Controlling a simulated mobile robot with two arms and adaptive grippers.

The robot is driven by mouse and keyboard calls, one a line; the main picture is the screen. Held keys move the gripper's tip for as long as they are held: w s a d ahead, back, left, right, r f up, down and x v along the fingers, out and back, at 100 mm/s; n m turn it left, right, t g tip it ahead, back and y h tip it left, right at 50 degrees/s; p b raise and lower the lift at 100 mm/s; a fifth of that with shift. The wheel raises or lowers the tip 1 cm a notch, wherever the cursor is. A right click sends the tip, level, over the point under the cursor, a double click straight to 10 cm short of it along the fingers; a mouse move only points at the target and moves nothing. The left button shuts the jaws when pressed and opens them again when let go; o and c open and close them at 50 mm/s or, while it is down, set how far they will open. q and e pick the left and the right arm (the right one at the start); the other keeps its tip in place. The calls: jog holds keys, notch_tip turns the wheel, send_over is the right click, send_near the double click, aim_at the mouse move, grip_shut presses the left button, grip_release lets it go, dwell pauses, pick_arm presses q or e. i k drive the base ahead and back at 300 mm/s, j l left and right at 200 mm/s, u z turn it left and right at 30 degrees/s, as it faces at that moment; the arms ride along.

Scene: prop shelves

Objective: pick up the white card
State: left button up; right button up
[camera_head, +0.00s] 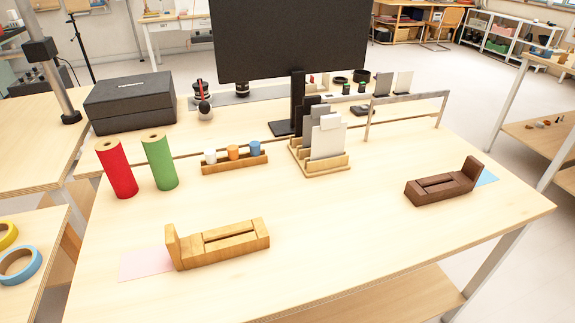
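A white card (328,143) stands upright, leaning slightly back, in a stepped light-wood rack (325,170) near the middle of the table. It is the front and lightest card. A light grey card (325,112) and darker grey and black cards (309,103) stand behind it, partly hidden by it. The lower edge of the white card is hidden in the rack. Neither of my grippers shows in this view.
A light-wood holder (232,240) stands at front left, a dark-wood one (440,190) at right. Red (117,170) and green (160,163) rolls stand at left. A small rack of cups (233,163) sits left of the card rack; a monitor (290,35) stands behind. The front middle is clear.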

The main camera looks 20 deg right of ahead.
aim_at(328, 139)
jog(key=l+u, duration=0.25)
jog(key=l, duration=0.15)
jog(key=k+l+u, duration=0.1)
jog(key=l+u, duration=0.15)
jog(key=l, duration=0.15)
jog(key=k+l+u, duration=0.2)
jog(key=l, duration=0.15)
jog(key=l+u, duration=0.25)
jog(key=l, duration=0.15)
